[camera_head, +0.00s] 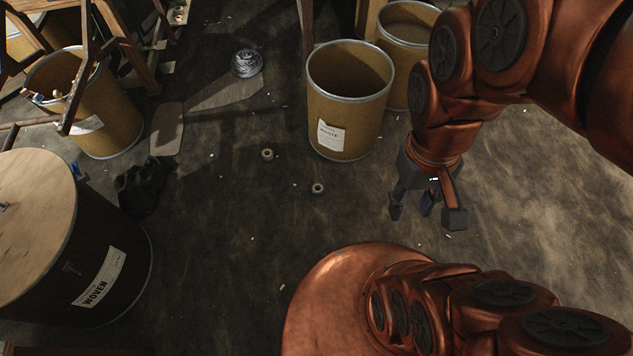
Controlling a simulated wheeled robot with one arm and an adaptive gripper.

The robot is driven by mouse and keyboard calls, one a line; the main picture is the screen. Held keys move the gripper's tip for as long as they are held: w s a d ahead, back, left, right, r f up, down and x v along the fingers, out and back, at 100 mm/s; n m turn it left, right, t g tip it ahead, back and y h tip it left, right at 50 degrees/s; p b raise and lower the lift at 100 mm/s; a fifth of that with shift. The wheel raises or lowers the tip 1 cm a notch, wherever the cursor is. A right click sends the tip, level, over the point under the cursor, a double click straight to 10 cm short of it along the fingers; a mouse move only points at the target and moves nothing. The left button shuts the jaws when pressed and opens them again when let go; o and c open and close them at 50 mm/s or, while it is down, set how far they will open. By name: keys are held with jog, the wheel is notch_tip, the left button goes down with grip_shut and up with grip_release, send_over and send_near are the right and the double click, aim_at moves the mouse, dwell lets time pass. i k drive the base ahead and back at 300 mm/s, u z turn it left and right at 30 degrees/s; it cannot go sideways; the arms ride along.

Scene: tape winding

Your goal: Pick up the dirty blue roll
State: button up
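A grey-blue, streaked round bundle (246,63) lies on the dark floor at the upper middle of the head view. It looks most like the dirty blue roll, but I cannot be sure. Two small pale rolls, one (267,154) left of the other (318,188), lie on the floor left of my gripper. My gripper (426,208) hangs below the copper arm at right of centre, well away from the bundle. Its fingers are spread and nothing shows between them.
An open yellow-brown waste drum (345,118) stands between my gripper and the bundle, with another drum (404,36) behind it. A dark wooden-topped drum (108,258) is at left. A flat board (167,128) lies near the bundle. The middle floor is mostly clear.

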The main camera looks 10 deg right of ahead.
aim_at(318, 185)
jog(key=u, duration=4.05)
jog(key=k, duration=2)
jog(key=z, duration=1.5)
